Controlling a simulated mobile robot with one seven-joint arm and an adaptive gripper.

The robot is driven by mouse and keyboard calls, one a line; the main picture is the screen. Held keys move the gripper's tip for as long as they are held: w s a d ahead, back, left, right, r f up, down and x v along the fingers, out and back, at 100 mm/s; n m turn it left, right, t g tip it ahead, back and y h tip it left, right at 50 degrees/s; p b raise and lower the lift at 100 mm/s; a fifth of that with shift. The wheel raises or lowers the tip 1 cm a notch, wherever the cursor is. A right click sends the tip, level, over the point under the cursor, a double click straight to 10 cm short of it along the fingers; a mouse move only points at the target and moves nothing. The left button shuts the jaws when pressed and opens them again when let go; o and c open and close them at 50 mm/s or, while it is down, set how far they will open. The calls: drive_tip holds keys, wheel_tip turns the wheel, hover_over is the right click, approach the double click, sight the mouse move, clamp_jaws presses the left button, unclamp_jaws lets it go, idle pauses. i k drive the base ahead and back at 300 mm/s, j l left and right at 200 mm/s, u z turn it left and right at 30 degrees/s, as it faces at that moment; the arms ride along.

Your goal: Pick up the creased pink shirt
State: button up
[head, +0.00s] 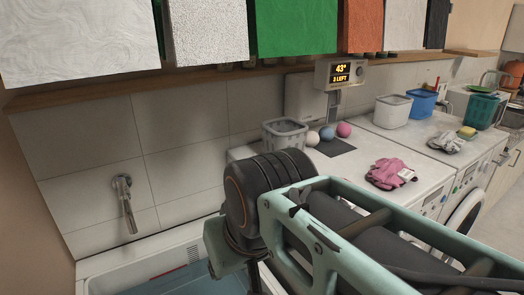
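The creased pink shirt (385,173) lies crumpled in a small heap on the white top of a washing machine (425,168), right of centre in the head view. A small pale patch shows on its right side. My arm crosses the lower middle of the view, in front of and to the left of the shirt. My gripper is not in view, so its opening and whether it holds anything cannot be seen.
A grey basket (284,134), several coloured balls (344,129) and a dark mat (333,147) sit behind the shirt. White and blue tubs (421,103) stand further back. A grey crumpled cloth (447,142) lies to the right. A sink (150,277) is at lower left.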

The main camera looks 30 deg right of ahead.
sight(389, 174)
drive_tip(key=z, duration=1.8)
drive_tip(key=i+l, duration=0.25)
drive_tip(key=l, duration=0.15)
drive_tip(key=i+l, duration=0.25)
drive_tip(key=l, duration=0.15)
drive_tip(key=l+u, duration=0.2)
drive_tip(key=u, duration=0.85)
drive_tip(key=i+l, duration=0.05)
